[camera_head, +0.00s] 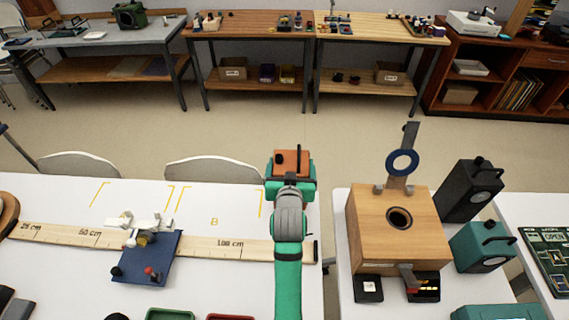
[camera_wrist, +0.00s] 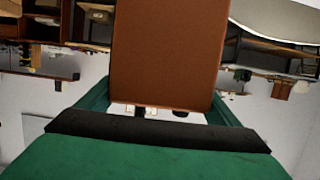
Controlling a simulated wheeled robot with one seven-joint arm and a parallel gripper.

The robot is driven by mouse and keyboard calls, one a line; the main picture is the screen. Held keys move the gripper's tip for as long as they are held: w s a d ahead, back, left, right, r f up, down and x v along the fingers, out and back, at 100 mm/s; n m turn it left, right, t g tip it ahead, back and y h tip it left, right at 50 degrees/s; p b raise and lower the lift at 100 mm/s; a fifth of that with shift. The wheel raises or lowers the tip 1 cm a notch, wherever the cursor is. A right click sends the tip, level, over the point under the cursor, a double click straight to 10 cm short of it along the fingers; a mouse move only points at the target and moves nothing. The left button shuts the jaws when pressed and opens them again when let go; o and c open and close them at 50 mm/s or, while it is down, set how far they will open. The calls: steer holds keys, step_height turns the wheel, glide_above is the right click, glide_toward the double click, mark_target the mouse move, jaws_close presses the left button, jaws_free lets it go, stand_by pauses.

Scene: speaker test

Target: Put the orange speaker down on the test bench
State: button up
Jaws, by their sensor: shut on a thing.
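The orange speaker (camera_head: 292,158) is a small box with a black handle on top. My gripper (camera_head: 289,172) is shut on it, with its green fingers on either side. In the head view the speaker overlaps the far right edge of the white bench (camera_head: 195,282), which has a measuring strip and yellow corner marks. It looks raised; its height and any contact are not clear. In the wrist view the speaker's plain orange face (camera_wrist: 166,50) fills the middle between the green fingers (camera_wrist: 165,112).
A yellow-marked area B (camera_head: 214,222) is clear beside the measuring strip (camera_head: 190,239). A blue board (camera_head: 150,258) with small parts lies left. A wooden box (camera_head: 395,240), a black speaker (camera_head: 468,190) and a teal speaker (camera_head: 482,247) stand on another table across a narrow gap. Chairs (camera_head: 212,170) stand behind.

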steer(key=shift+w+d+f, duration=0.15)
steer(key=shift+w+d, duration=0.05)
steer(key=shift+d, duration=0.05)
steer(key=shift+w+d+f, duration=0.15)
steer(key=shift+f, duration=1.7)
steer(key=o, duration=2)
steer(key=shift+f, duration=0.2)
steer(key=shift+r, duration=0.1)
